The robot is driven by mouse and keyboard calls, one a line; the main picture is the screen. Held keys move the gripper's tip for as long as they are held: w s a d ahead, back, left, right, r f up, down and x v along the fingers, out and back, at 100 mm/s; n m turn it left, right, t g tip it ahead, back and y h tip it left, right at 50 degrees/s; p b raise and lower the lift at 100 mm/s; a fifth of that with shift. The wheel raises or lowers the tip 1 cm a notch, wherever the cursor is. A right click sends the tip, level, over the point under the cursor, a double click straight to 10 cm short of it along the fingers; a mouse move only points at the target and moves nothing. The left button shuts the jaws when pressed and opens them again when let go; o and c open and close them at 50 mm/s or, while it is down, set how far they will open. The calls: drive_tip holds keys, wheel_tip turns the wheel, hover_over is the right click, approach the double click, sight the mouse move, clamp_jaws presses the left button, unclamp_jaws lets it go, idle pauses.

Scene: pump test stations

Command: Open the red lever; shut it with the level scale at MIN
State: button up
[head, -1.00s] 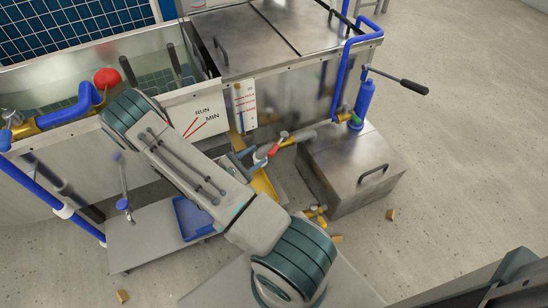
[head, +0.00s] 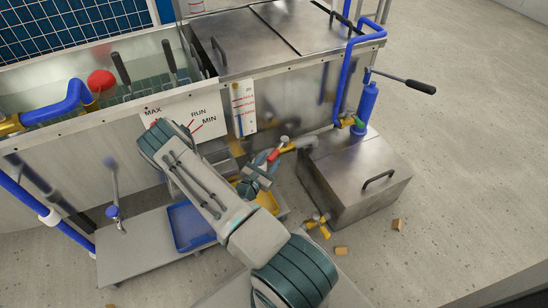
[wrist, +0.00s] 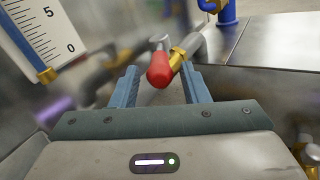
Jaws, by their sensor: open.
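The red lever (wrist: 160,71) is a rounded red handle on a brass valve (wrist: 177,57) at the tank's front. In the head view the lever (head: 274,154) shows just beyond my gripper (head: 264,170). In the wrist view my gripper (wrist: 159,74) is open, with the lever's end between or just beyond its blue-grey fingers; contact cannot be told. A white scale plate (head: 183,120) reads MAX, RUN and MIN, partly covered by my arm. Beside it, a sight gauge (head: 248,106) has red marks and a blue column low down.
A steel box (head: 350,180) with a handle stands right of the valve. A blue tray (head: 190,226) lies on a low platform (head: 140,252). Small blocks (head: 397,224) lie on the floor.

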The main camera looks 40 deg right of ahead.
sight(274, 153)
drive_tip(key=shift+b+x, duration=0.4)
drive_tip(key=shift+x, duration=1.6)
clamp_jaws()
